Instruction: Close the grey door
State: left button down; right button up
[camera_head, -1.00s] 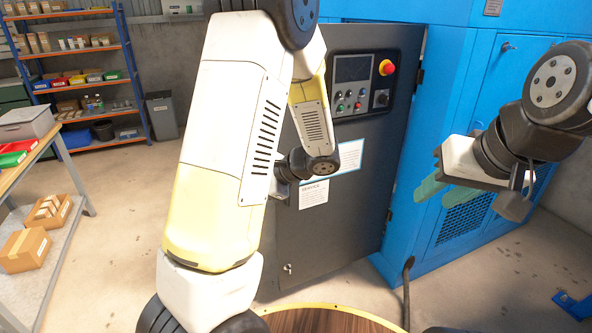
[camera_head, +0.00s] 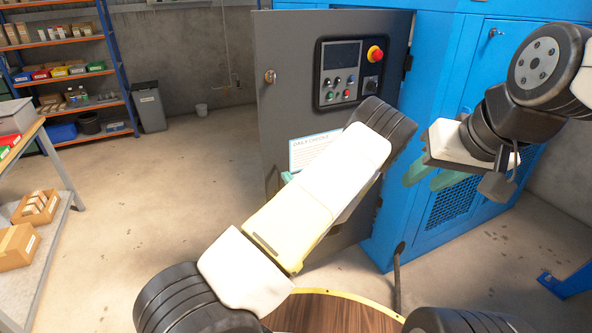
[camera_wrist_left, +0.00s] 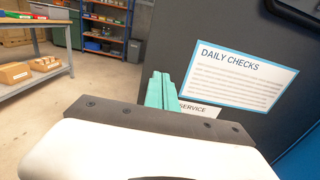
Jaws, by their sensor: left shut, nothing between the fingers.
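The grey door (camera_head: 287,110) stands open from the blue cabinet (camera_head: 440,60), its hinge side at the right and its free edge at the left. It carries a control panel, a round lock near the free edge and paper labels. My left gripper (camera_head: 288,177) is mostly hidden behind my left arm; its teal fingers are in front of the door's face beside the DAILY CHECKS label. In the left wrist view the fingers (camera_wrist_left: 160,90) are shut and empty; I cannot tell if they touch the door. My right gripper (camera_head: 433,176) is open and empty before the cabinet.
A blue-and-orange shelf (camera_head: 75,72) and a grey bin (camera_head: 149,111) stand at the back left. A workbench (camera_head: 50,160) with boxes is at the left edge. The floor between the bench and the door is clear.

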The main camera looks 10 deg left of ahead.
aim_at(272, 160)
pick_arm(q)
jog(key=x, duration=1)
jog(key=shift+w+a, duration=0.1)
jog(key=shift+w, duration=0.05)
